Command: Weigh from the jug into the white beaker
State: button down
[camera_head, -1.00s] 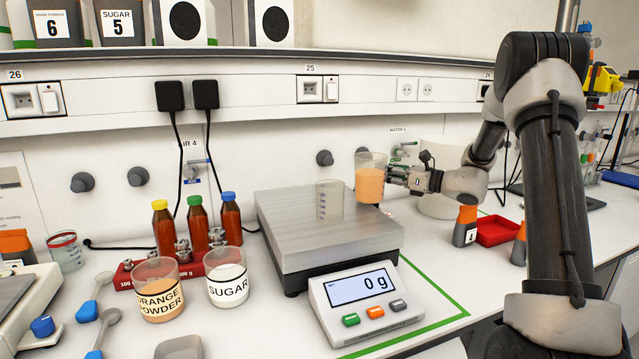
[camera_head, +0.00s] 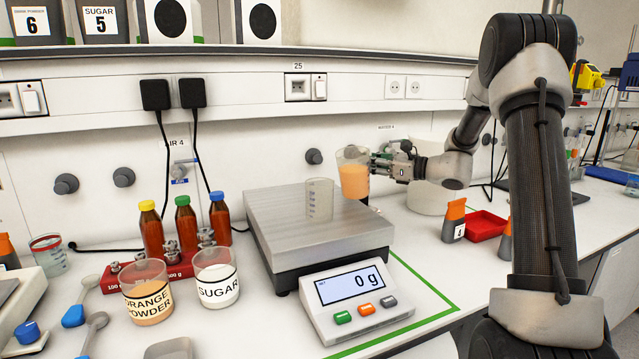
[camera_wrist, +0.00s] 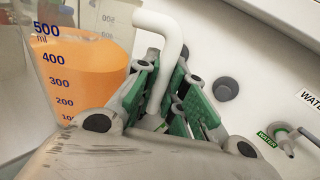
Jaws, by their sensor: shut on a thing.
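The jug (camera_head: 354,182) is clear and holds orange liquid. It hangs at the right rear of the scale plate, tilted slightly to the left. My gripper (camera_head: 385,166) is shut on its white handle (camera_wrist: 160,50), which shows between the green finger pads in the wrist view. The jug's blue marks (camera_wrist: 56,80) run up to 500 ml there. The white beaker (camera_head: 319,200) is small, translucent and looks empty. It stands upright on the scale plate (camera_head: 300,240), just left of the jug. The scale display (camera_head: 352,284) reads 0 g.
Beakers of orange powder (camera_head: 148,295) and sugar (camera_head: 217,280) stand left of the scale. A red tray (camera_head: 485,226) and an orange-topped bottle (camera_head: 454,220) stand to the right.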

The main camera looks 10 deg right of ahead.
aim_at(358, 148)
jog(key=shift+s+a+r+n+h, duration=0.2)
jog(key=shift+s+a+r+n, duration=0.25)
jog(key=shift+a+r+n, duration=0.3)
jog(key=shift+s+a+r+n+h, duration=0.2)
jog(key=shift+s+a+r+n, duration=0.3)
jog(key=shift+r+n, duration=0.45)
jog(key=shift+s+a+r+n, duration=0.45)
jog(key=shift+a+n, duration=0.1)
jog(key=shift+n, duration=0.15)
jog(key=shift+s+a+r+n+h+p, duration=0.2)
jog(key=shift+r+n, duration=0.15)
jog(key=shift+r, duration=0.15)
jog(key=shift+s+a+r+n+h+p, duration=0.1)
jog(key=shift+a+r+n, duration=0.1)
jog(key=shift+r+n, duration=0.3)
jog(key=shift+s+a+r+n+h+p, duration=0.1)
jog(key=shift+a+r+n, duration=0.15)
jog(key=shift+r, duration=0.3)
dwell(0.4)
jog(key=shift+s+a+r+n+p, duration=0.15)
jog(key=shift+a+r+n+p, duration=0.05)
jog(key=shift+r+n+p, duration=0.2)
jog(key=shift+s+a+r+n+p, duration=0.15)
jog(key=shift+r+n+p, duration=0.15)
jog(key=shift+r, duration=0.15)
dwell(2.7)
